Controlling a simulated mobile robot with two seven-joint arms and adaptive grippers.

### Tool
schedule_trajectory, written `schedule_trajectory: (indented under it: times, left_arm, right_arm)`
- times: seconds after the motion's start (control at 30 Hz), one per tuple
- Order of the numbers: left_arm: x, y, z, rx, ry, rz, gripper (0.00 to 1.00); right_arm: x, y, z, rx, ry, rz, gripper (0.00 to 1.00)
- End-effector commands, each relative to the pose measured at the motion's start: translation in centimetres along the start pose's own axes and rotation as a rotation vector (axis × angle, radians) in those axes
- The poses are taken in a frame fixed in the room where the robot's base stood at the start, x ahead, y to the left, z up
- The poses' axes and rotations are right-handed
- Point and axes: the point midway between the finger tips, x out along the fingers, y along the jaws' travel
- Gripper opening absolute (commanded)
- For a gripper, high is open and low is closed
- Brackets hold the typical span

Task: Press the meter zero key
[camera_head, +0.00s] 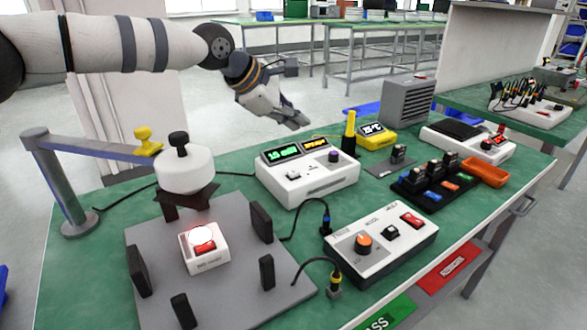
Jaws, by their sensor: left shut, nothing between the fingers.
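The meter (308,186) is a white box near the middle of the green bench, with a lit green display, a smaller amber display and a dark knob. A small pale key (293,176) sits on its front panel below the green display; its label is too small to read. My left gripper (298,122) is shut and empty. In the picture it appears above and behind the meter, past the bench's far edge, apart from the key. My right gripper is not in view.
A control box (382,262) with an orange knob stands in front of the meter. A grey fixture plate (255,298) with black posts and a white-headed arm is at left. A yellow stick, a yellow thermometer (377,137) and a black tray (405,187) stand right of the meter.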

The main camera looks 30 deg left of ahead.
Motion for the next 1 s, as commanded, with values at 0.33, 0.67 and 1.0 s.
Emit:
schedule_trajectory:
  times: [0.33, 0.67, 1.0]
  left_arm:
    - [2.5, -1.8, -1.8, -0.001, 0.003, -0.006, 0.00]
    - [5.5, -4.0, -4.0, -0.001, 0.002, -0.003, 0.00]
    - [6.2, -4.5, -4.5, 0.000, 0.000, 0.000, 0.00]
  right_arm:
    - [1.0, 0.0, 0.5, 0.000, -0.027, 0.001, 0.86]
    - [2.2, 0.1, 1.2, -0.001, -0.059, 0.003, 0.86]
    - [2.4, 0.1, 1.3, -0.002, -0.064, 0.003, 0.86]
